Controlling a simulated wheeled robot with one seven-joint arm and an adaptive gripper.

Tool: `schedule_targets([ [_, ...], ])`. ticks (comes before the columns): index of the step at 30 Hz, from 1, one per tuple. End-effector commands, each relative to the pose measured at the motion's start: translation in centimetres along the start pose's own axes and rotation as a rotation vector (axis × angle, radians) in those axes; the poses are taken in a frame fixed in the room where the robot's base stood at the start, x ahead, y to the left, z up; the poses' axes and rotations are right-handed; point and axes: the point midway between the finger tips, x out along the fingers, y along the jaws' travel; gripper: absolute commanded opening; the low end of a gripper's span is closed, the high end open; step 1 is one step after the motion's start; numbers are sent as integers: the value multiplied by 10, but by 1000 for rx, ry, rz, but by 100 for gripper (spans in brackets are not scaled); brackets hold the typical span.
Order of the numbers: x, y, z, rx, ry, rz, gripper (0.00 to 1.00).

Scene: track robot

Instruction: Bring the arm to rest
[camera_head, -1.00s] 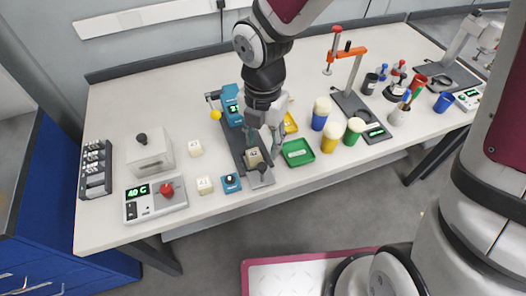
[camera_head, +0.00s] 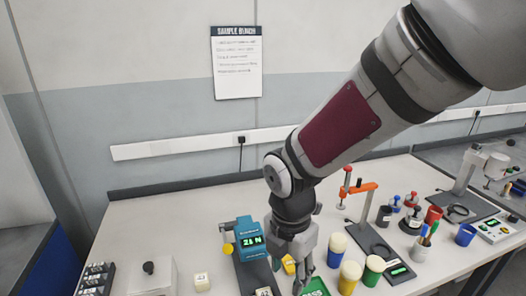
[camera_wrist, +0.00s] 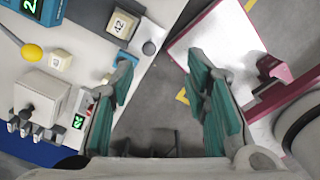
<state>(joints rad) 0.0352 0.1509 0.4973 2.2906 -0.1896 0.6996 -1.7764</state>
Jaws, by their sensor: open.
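My gripper (camera_head: 292,274) hangs at the end of my arm over the front part of the bench in the head view. In the wrist view its two green-padded fingers (camera_wrist: 160,85) are spread wide, with nothing between them. A cream block marked 42 (camera_wrist: 122,24) sits on the dark plate of the blue tester, beyond and left of the fingers and apart from them. The blue tester (camera_head: 250,240) has a lit display reading about 21 N.
The bench (camera_head: 150,225) holds a white box (camera_head: 152,275), a cream block (camera_head: 202,282), a green tray (camera_head: 316,287), several lidded cups (camera_head: 336,248) and a stand with an orange clamp (camera_head: 362,188). The floor (camera_wrist: 155,110) shows between the fingers.

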Motion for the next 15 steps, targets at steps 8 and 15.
schedule_targets([
  [8, -77, -60, 36, 833, -114, 130, 43],
  [15, -129, -118, 40, 1571, -54, 315, 43],
])
